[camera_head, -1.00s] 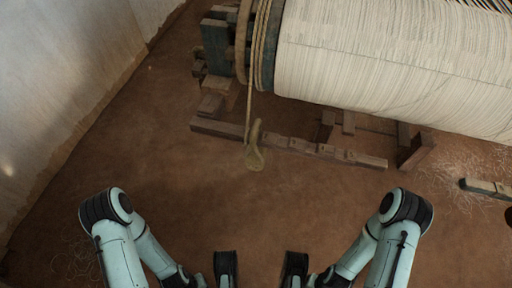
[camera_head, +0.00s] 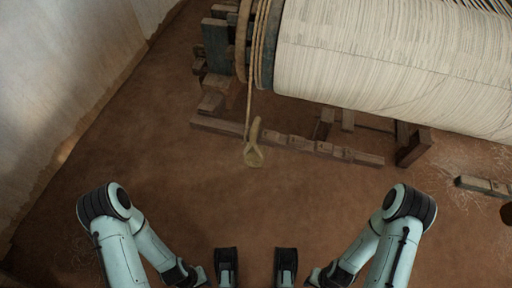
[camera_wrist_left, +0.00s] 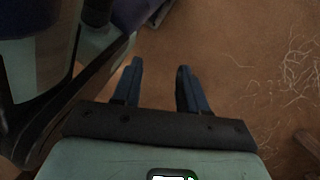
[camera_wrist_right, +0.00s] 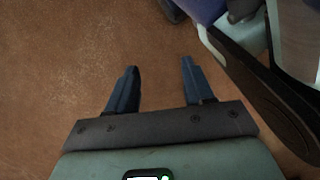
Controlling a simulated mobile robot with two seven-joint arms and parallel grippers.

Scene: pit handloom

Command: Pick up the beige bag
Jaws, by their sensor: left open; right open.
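The beige bag (camera_head: 254,154) hangs from a thin rope at the left end of the loom's roll, in the upper middle of the head view. It has a narrow upper part and a wider bottom. My left gripper (camera_wrist_left: 155,72) is open and empty, its two dark fingers apart over bare floor in the left wrist view. My right gripper (camera_wrist_right: 158,70) is also open and empty over bare floor. Both are at the bottom of the head view, well apart from the bag. The bag is in neither wrist view.
A large roll of pale threads (camera_head: 390,65) fills the upper right. Wooden beams (camera_head: 320,147) lie low beside and behind the bag. A pale wall (camera_head: 65,80) stands at the left. Brown floor between the bag and my grippers is clear. Loose threads (camera_wrist_left: 290,75) lie on the floor.

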